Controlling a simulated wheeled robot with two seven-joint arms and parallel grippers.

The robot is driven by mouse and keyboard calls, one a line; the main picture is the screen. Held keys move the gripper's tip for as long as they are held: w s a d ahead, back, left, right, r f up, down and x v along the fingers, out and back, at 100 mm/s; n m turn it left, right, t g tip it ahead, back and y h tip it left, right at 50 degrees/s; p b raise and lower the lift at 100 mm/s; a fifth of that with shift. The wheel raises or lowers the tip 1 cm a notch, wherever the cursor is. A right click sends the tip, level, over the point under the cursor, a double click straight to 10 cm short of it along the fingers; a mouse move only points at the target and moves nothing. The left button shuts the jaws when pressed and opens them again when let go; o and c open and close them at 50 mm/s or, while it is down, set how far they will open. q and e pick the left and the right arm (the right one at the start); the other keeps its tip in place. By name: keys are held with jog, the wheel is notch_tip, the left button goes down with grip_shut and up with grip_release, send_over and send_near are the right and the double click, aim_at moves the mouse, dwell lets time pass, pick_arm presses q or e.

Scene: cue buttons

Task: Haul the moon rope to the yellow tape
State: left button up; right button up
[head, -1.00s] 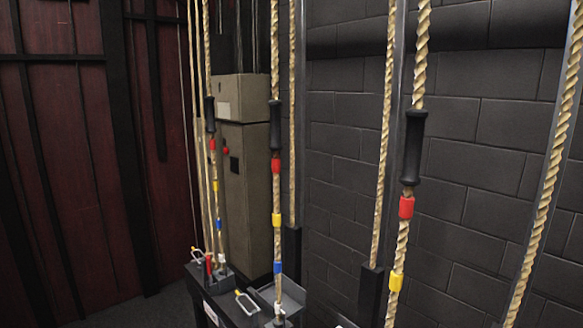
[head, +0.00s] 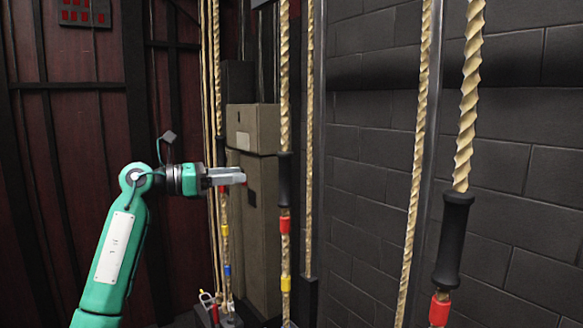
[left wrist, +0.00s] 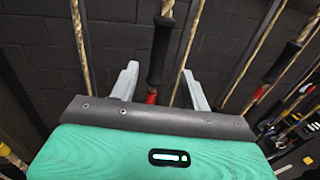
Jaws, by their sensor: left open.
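Three pale ropes with black grips and coloured tape bands hang in the head view: a left rope (head: 217,75), a middle rope (head: 284,75) and a right rope (head: 470,90). The middle rope has a black grip (head: 285,180), red tape (head: 285,224) and yellow tape (head: 286,284). The right rope's grip (head: 454,240) has red tape (head: 440,310) below it. No moon mark is legible. My left gripper (head: 241,176) points right, left of the middle rope, overlapping the left rope. In the left wrist view it is open (left wrist: 162,84), with a black grip (left wrist: 161,50) seen between its fingers.
A beige cabinet (head: 262,225) stands behind the left and middle ropes. A dark block wall (head: 370,150) fills the right side, with plain ropes (head: 418,150) before it. A red-handled lever (head: 214,312) shows low at left.

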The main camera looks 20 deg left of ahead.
aim_at(285, 172)
pick_arm(q)
jog(key=p+x, duration=0.6)
jog(key=x, duration=0.6)
jog(key=shift+r, duration=0.15)
jog(key=shift+w+d, duration=0.35)
jog(key=shift+d, duration=0.1)
jog(key=shift+f, duration=0.2)
grip_shut()
